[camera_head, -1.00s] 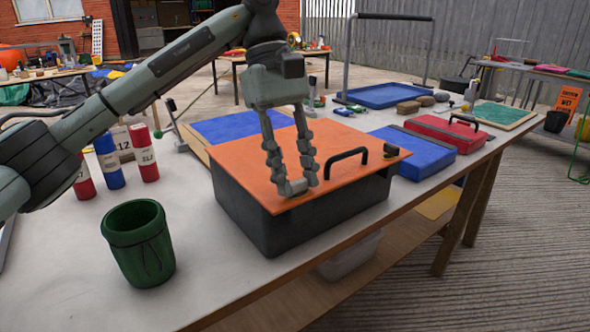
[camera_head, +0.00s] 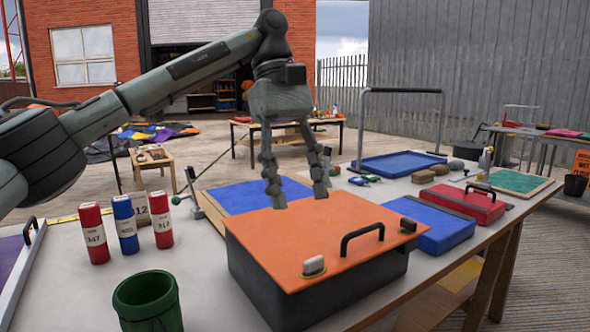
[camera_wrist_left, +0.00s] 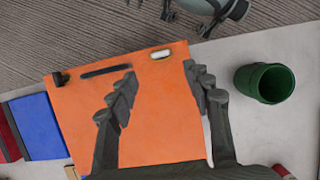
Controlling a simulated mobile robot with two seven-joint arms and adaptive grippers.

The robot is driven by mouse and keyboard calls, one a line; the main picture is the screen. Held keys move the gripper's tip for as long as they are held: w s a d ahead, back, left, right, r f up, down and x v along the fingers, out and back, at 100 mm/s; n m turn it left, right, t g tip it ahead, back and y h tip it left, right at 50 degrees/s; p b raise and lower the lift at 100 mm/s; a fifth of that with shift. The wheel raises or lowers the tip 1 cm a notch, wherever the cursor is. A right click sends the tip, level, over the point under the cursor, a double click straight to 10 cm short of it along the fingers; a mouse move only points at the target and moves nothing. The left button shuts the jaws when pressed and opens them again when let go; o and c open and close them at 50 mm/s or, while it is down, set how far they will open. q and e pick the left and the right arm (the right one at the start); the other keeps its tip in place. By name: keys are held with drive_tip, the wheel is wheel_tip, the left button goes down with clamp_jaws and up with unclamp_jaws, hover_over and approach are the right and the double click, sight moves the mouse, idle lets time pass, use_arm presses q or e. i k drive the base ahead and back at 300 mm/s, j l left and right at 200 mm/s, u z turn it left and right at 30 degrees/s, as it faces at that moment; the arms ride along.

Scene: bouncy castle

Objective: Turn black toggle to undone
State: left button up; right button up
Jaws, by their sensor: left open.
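A black toggle (camera_head: 407,225) stands on the right corner of the orange lid (camera_head: 330,232) of a dark box (camera_head: 300,298). It shows at the lid's upper left corner in the wrist view (camera_wrist_left: 60,78). A second toggle (camera_head: 314,266), pale on top, sits on a yellowish plate at the lid's near edge. A black handle (camera_head: 362,238) lies between them. My left gripper (camera_head: 299,194) is open and empty, fingers down, above the lid's far part and apart from both toggles. A part of what looks like my right gripper (camera_wrist_left: 168,10) is cut off at the wrist view's top.
A green bin (camera_head: 147,302) stands left of the box, with red and blue cylinders (camera_head: 125,222) behind it. A blue case (camera_head: 432,226) and a red case (camera_head: 464,203) lie right of the box. A blue panel (camera_head: 258,195) lies behind it.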

sight(408, 225)
drive_tip(key=k, duration=1)
